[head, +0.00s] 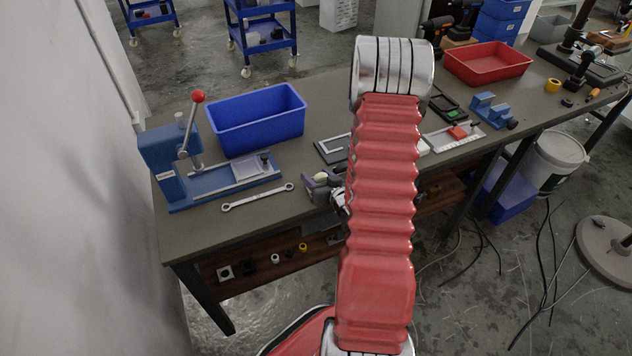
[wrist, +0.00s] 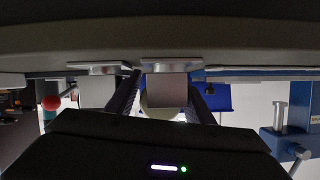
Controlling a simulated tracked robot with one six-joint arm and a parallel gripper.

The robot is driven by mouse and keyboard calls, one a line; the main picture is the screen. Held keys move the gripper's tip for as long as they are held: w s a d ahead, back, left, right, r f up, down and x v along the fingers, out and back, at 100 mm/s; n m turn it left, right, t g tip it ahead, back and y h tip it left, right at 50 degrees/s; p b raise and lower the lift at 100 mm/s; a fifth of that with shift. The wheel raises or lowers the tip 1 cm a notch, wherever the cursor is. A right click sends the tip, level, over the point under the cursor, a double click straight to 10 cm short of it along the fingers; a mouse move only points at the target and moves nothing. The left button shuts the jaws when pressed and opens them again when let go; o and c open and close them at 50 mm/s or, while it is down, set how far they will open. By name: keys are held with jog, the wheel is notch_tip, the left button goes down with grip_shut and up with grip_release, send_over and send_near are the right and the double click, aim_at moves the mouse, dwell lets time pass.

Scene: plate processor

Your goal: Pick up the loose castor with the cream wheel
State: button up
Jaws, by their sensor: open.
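The castor with the cream wheel (wrist: 160,106) shows in the wrist view, which looks upside down. Its grey metal bracket (wrist: 168,91) stands in front of the wheel, with a flat plate against the dark bench surface. In the head view a cream disc (head: 320,177) shows on the bench beside my arm. My gripper (wrist: 164,80) is open, with one dark finger on each side of this castor; I cannot tell whether they touch it. A second grey bracket (wrist: 97,91) stands just outside the left finger. My arm hides most of the gripper in the head view.
A spanner (head: 258,197), a blue lever press (head: 170,165) and a blue bin (head: 257,120) are left of the castor on the bench (head: 210,230). A red tray (head: 488,64) stands at the far right. Small parts lie on the lower shelf (head: 260,280).

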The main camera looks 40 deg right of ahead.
jog(key=shift+c, duration=0.2)
dwell(0.3)
jog(key=c, duration=0.9)
jog(key=shift+r, duration=0.15)
jog(key=shift+r, duration=4.9)
